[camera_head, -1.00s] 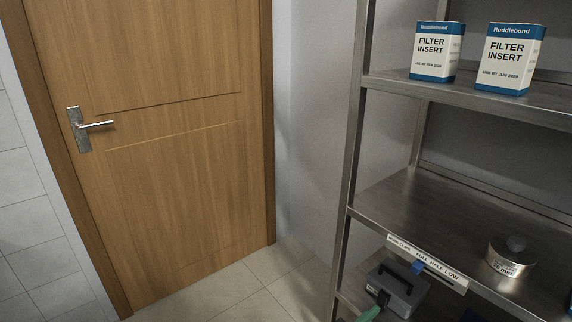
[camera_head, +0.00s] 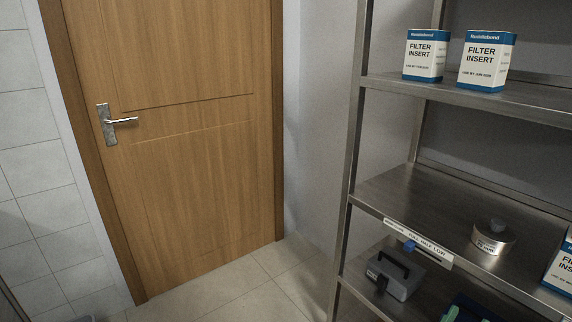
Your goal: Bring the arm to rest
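Neither of my grippers nor my arms shows clearly in the head view. A metal shelf rack (camera_head: 392,190) stands at the right. Two white and blue filter insert boxes, one at the left (camera_head: 425,56) and one at the right (camera_head: 486,62), stand upright on its upper shelf. A third such box (camera_head: 562,266) is cut off by the right edge, on the middle shelf. A round metal tin with a dark knob (camera_head: 492,240) sits on that shelf.
A closed wooden door (camera_head: 190,150) with a metal lever handle (camera_head: 118,122) is at the left. A grey case with a dark handle (camera_head: 395,274) is on the lower shelf, beside a dark blue container (camera_head: 470,306) holding something green. The tiled floor (camera_head: 250,284) before the door is clear.

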